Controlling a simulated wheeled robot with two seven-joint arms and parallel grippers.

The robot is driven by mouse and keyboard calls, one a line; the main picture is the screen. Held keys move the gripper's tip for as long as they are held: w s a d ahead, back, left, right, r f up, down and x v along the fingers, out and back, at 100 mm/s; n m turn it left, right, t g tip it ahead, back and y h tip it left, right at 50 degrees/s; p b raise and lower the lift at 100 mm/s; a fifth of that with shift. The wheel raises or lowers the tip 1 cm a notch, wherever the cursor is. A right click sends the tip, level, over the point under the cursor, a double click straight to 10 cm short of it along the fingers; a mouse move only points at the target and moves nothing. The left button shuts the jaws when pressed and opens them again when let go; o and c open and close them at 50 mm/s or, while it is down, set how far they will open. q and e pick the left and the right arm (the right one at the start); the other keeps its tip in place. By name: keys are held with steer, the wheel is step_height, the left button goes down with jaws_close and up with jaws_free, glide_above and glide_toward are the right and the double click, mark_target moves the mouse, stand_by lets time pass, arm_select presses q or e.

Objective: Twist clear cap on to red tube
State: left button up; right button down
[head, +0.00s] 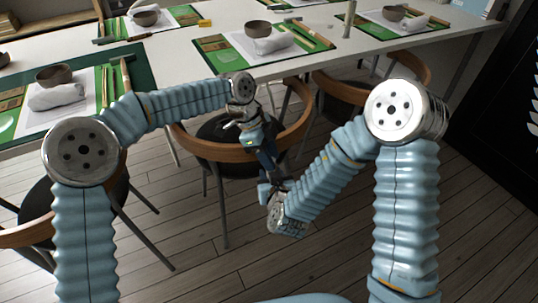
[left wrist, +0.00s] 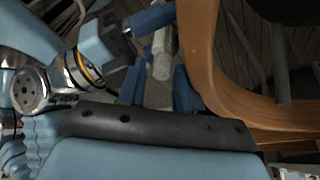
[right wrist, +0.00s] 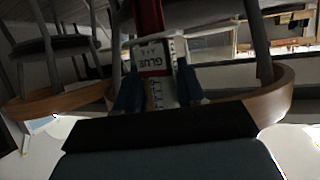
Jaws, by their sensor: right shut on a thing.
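My right gripper (right wrist: 158,92) is shut on the glue tube, with a white label (right wrist: 155,58) reading "GLUE" upside down and a red part (right wrist: 150,22) extending away from the fingers. My left gripper (left wrist: 160,88) has its two blue fingers on either side of a pale, cap-like cylinder (left wrist: 162,58); whether they touch it I cannot tell. In the head view the left gripper (head: 268,165) points down at the right gripper (head: 273,190), and the two are close together. The tube and cap are too small and dark there to make out, and so is any contact between them.
A wooden-backed chair (head: 240,152) stands just behind the grippers. More chairs line the long white table (head: 190,62), which holds green mats (head: 140,75), bowls (head: 54,76) and cloths. The wooden floor (head: 215,270) in front is clear.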

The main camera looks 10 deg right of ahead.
arm_select(q)
steer(key=shift+w, duration=0.2)
steer(key=shift+r, duration=2.2)
